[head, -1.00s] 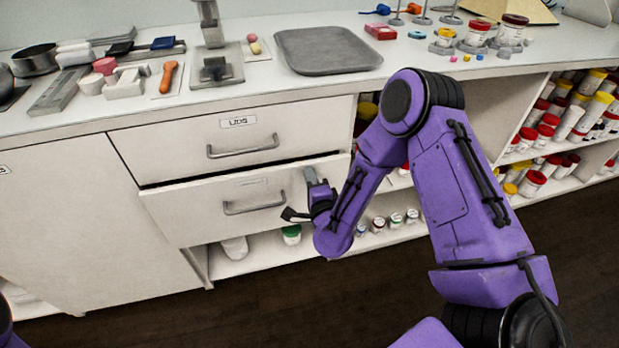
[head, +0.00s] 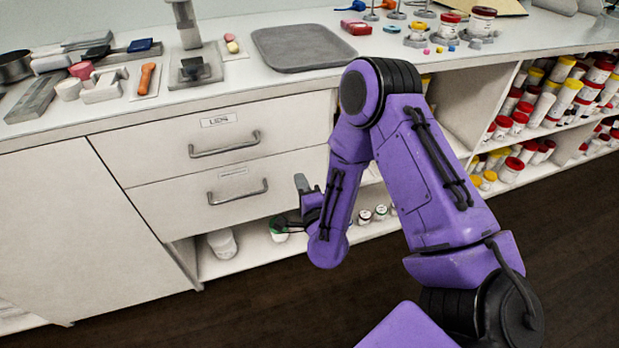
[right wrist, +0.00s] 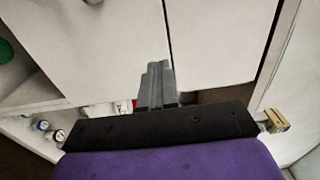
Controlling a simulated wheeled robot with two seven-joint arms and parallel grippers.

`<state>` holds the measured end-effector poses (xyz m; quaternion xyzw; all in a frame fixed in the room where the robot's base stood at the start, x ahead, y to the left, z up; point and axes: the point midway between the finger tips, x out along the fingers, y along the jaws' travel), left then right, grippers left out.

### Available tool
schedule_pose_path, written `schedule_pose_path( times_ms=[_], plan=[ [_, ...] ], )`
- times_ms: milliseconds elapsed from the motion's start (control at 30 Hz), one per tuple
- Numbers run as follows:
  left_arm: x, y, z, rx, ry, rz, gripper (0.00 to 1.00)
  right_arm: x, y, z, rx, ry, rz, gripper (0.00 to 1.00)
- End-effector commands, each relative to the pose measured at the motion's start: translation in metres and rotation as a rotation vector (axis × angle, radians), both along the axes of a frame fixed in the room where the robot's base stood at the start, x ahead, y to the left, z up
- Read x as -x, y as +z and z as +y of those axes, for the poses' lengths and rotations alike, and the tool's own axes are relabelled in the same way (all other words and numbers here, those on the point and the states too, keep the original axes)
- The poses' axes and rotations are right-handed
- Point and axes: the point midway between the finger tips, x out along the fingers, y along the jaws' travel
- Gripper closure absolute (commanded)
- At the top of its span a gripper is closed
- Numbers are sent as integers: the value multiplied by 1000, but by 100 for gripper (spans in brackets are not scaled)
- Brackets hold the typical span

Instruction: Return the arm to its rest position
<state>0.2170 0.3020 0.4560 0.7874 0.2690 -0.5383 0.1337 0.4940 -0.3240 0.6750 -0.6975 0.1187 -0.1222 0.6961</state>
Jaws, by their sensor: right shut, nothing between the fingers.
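My right arm is purple and reaches in from the lower right of the head view. The lower drawer looks closed, level with the upper drawer (head: 290,122). My left gripper does not show in either view.
The counter (head: 235,87) holds a grey tray (head: 300,46), an orange-handled tool (head: 147,78) and jars at the right. Open shelves below hold many jars, including a white one (head: 222,243). The dark floor (head: 230,310) in front is clear.

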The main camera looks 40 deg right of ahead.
Motion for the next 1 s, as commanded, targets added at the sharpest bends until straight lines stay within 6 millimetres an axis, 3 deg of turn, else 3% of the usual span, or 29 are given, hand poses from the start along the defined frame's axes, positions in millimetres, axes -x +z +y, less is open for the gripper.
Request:
schedule_pose_path(
  times_ms=[100,300,567,667,767,833,900,1000],
  plan=[
    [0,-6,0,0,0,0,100,25,-3,17,1,17,4,100],
    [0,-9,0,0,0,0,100,50,-3,27,1,18,4,100],
    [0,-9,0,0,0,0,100,55,-2,26,2,14,3,100],
    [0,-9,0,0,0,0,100,53,-8,33,82,50,65,100],
    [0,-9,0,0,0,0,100,54,-34,43,295,133,268,100],
    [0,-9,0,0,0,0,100,69,-72,46,485,221,497,100],
    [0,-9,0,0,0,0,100,98,-115,44,639,325,739,100],
    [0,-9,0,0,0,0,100,147,-162,39,768,468,1021,100]
  ],
)
